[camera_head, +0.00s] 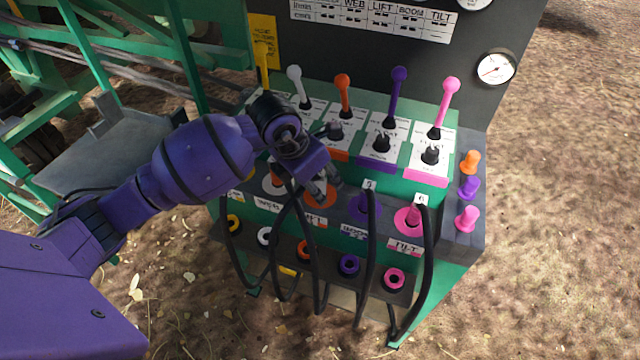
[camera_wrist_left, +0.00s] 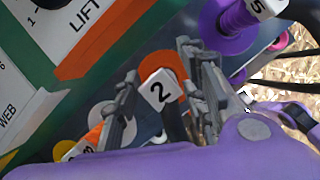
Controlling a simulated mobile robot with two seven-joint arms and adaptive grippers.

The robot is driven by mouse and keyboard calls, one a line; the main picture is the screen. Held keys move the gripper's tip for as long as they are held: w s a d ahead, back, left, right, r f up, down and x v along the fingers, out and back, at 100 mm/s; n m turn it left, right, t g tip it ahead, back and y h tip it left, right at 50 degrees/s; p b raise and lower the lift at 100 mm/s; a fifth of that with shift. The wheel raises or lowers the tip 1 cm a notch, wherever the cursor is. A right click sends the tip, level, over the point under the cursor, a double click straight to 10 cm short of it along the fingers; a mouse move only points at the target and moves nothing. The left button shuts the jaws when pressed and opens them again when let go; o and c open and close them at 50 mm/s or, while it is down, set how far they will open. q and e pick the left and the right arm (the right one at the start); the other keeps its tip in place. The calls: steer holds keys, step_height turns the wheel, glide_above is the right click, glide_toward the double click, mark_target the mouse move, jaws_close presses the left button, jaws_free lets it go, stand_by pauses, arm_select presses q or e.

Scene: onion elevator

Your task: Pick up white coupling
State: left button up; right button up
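My left gripper (camera_head: 322,190) reaches down to the middle of the coupling row on the green control stand, in front of an orange ring. In the left wrist view, its two grey fingers (camera_wrist_left: 160,92) are apart, one on each side of a white coupling end marked 2 (camera_wrist_left: 160,90). This end stands in front of the orange ring (camera_wrist_left: 165,62), with a small gap seeming to remain beside the fingers. The rest of the coupling is hidden behind its end and the fingers. A white ring (camera_wrist_left: 108,114) with an orange coupling lies beside it. My right gripper is out of view.
Black hoses loop below the row. A purple coupling marked 5 (camera_wrist_left: 238,18) and a pink coupling (camera_head: 413,215) are to the right. White, orange, purple and pink levers (camera_head: 448,105) rise above.

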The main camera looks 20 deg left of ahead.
arm_select(q)
jaws_close()
steer(key=shift+r, duration=0.1)
steer(key=shift+w+r, duration=0.1)
